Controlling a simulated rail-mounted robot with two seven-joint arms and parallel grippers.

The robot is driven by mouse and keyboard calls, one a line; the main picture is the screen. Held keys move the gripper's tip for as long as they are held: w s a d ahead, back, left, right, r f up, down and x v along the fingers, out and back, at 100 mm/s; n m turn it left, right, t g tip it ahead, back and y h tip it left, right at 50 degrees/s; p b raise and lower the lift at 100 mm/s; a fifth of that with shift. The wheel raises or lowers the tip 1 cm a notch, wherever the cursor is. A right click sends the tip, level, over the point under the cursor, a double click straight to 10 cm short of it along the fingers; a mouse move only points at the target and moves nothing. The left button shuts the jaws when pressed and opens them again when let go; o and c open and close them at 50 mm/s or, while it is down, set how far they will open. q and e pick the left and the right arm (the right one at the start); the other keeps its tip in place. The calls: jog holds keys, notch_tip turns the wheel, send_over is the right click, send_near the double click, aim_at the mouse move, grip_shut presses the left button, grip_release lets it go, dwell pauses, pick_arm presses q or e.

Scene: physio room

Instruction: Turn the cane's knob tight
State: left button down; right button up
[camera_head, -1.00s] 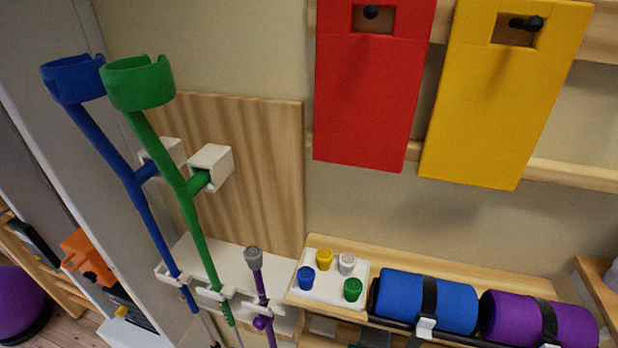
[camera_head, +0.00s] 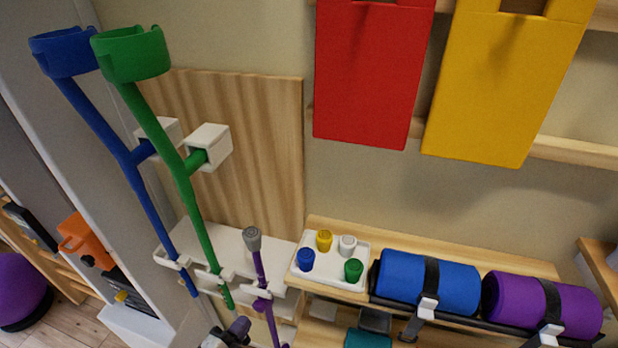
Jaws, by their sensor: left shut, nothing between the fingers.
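My left gripper (camera_head: 238,328) shows at the bottom edge, just left of the cane and a little below the knob. It is shut with nothing held and looks apart from the knob. The rest of that arm is cut off by the frame. My right gripper is not in view.
A green crutch (camera_head: 178,180) and a blue crutch (camera_head: 117,150) hang left of the cane in the white rack (camera_head: 225,245). To the right, a white tray (camera_head: 330,281) holds several coloured caps, beside blue (camera_head: 398,278) and purple (camera_head: 515,303) rolls on the shelf.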

pick_arm(q)
jog(key=shift+x, duration=1.15)
jog(key=shift+f, duration=0.15)
jog(key=shift+w+r, duration=0.1)
jog(key=shift+r, duration=0.2)
jog(key=shift+a+r, duration=0.1)
